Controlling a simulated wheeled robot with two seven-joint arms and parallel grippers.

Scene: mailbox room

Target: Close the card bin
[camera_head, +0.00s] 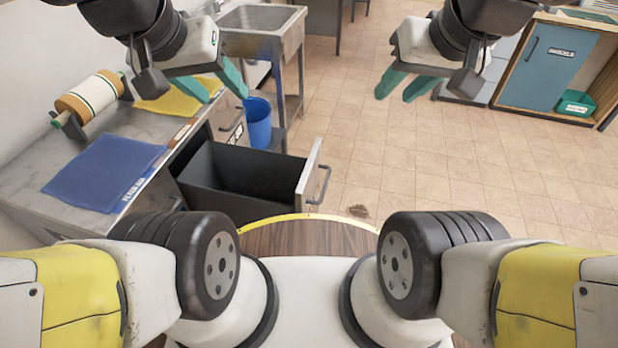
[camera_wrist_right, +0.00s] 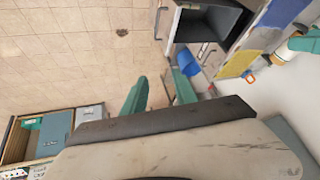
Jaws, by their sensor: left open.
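The card bin (camera_head: 240,172) is a dark, empty-looking drawer pulled out of the counter, with a light front panel (camera_head: 310,175) and a bar handle (camera_head: 322,186) facing right. It also shows in the right wrist view (camera_wrist_right: 215,18), at the top. My left gripper (camera_head: 226,99) is open and empty, above and beyond the bin, near the counter. My right gripper (camera_head: 392,98) is open and empty over the floor, to the right of and beyond the handle. Its parted teal fingers also show in the right wrist view (camera_wrist_right: 160,92). Neither gripper touches the bin.
The counter (camera_head: 130,135) carries a blue mat (camera_head: 103,172), a yellow cloth (camera_head: 175,100) and a paper roll (camera_head: 90,95). A blue bucket (camera_head: 258,122) stands behind the bin by a sink (camera_head: 262,20). The tiled floor (camera_head: 450,150) to the right is clear.

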